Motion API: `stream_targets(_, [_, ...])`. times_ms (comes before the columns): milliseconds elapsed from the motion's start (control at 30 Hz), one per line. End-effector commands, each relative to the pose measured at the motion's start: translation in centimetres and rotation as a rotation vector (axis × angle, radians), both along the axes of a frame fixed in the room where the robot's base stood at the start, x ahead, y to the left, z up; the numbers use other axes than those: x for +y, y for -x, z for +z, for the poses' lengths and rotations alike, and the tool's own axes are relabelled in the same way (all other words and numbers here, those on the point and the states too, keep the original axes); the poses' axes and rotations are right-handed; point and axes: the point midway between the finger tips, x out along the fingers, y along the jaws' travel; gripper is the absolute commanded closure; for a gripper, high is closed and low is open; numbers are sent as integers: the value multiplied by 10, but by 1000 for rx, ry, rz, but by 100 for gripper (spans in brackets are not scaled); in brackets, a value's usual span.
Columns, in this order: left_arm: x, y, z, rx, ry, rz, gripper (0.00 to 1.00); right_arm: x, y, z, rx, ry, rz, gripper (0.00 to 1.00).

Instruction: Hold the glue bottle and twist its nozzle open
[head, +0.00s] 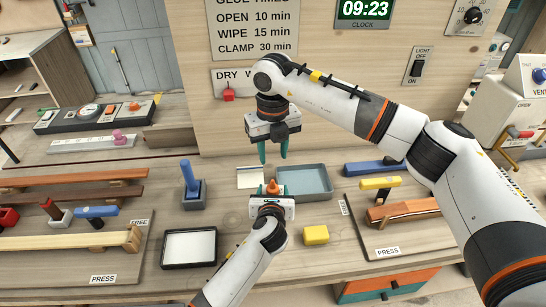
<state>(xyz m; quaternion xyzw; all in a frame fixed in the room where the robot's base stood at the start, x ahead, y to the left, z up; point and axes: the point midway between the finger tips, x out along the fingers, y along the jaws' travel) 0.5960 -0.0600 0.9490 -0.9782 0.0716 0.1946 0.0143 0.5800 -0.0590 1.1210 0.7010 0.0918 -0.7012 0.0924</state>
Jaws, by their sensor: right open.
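The glue bottle's orange nozzle (273,187) points up just beyond my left gripper (273,198). The bottle's body is hidden behind that gripper. My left arm reaches up from the bottom of the head view, and its fingers are hidden, so I cannot see whether they close on the bottle. My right gripper (273,153) hangs from above with its two teal fingers pointing down and spread apart. It is empty. Its fingertips show above the nozzle in the picture, with a visible gap between them and the nozzle.
A blue-grey tray (318,196) lies right of the nozzle, and a white card (250,179) lies left of it. A blue-handled tool in a holder (192,190), a black-rimmed white tray (189,262) and a yellow block (316,235) stand around. Clamping boards with wood strips flank both sides.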

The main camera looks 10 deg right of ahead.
Motion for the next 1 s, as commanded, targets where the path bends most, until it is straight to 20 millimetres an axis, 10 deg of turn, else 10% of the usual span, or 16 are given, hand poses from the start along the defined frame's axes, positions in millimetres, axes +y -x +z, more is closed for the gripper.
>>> stream_targets(267, [1,0,-1,2,-2,1,81,0,0,0,0,-1,0,60])
stream_targets(300, [1,0,-1,2,-2,1,42,0,0,0,0,-1,0,60])
stream_targets(433, [0,0,-1,1,-1,1,21,0,0,0,0,-1,0,60])
stream_targets(1000, [0,0,0,0,0,0,0,0,0,0,0,-1,1,60])
